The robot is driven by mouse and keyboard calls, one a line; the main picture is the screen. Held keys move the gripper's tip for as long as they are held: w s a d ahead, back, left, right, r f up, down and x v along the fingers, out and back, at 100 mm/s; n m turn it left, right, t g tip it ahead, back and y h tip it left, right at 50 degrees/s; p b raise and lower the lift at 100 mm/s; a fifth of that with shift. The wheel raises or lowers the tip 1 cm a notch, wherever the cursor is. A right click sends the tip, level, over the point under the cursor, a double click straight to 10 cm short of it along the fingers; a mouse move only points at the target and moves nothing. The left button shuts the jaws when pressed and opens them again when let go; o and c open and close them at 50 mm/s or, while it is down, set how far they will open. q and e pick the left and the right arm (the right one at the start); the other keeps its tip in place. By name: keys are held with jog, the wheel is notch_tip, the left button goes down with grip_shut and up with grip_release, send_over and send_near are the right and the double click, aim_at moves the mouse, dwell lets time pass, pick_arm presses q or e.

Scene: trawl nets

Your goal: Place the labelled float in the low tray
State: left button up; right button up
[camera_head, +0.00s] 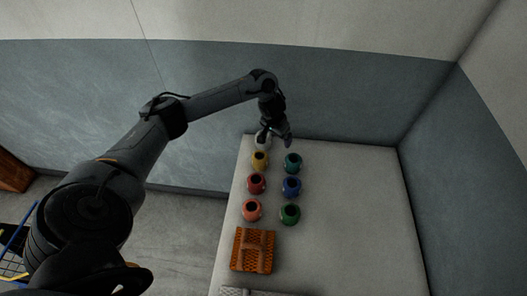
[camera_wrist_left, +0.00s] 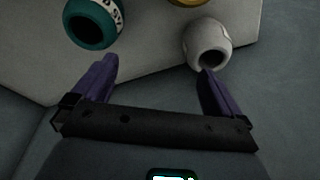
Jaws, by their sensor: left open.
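My left gripper (camera_head: 276,138) is open and empty at the far end of the table, beside the white float (camera_head: 263,139). In the left wrist view its purple fingers (camera_wrist_left: 157,68) are spread, with the right fingertip close to the white float (camera_wrist_left: 208,43); contact cannot be told. A teal float (camera_head: 293,162) shows a white label with dark letters in the left wrist view (camera_wrist_left: 94,22), beyond the left finger. My right gripper is not visible.
Yellow (camera_head: 260,160), red (camera_head: 257,183), coral (camera_head: 252,210), blue (camera_head: 292,186) and green (camera_head: 289,214) floats stand in two columns. A pale mesh object (camera_head: 250,292) is cut off at the bottom edge. The table's right side (camera_head: 355,210) is clear. Walls stand behind and right.

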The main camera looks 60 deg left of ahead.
pick_arm(q)
jog(key=s+a+n+b, duration=0.2)
jog(key=s+a+n, duration=0.1)
jog(key=a, duration=0.3)
pick_arm(e)
notch_tip(320, 180, down, 4)
jog(key=shift+d+r, duration=0.15)
pick_arm(q)
jog(key=g+b, duration=0.1)
jog(key=b, duration=0.1)
send_over(264, 147)
jog(key=w+a, duration=0.1)
jog(key=a, duration=0.1)
jog(key=f, duration=0.4)
jog(key=shift+a, duration=0.2)
pick_arm(e)
jog(key=shift+f, duration=0.85)
pick_arm(q)
jog(key=shift+w+a+f+b, duration=0.15)
jog(key=shift+f+b, duration=0.2)
jog(key=shift+f, duration=0.6)
jog(key=shift+w+a+f+b, duration=0.15)
jog(key=shift+f+b, duration=0.25)
jog(key=shift+f, duration=0.5)
jog(key=shift+w+a+f+b, duration=0.15)
jog(key=shift+f+b, duration=0.2)
jog(key=shift+f, duration=0.6)
pick_arm(e)
jog(key=shift+f, duration=1)
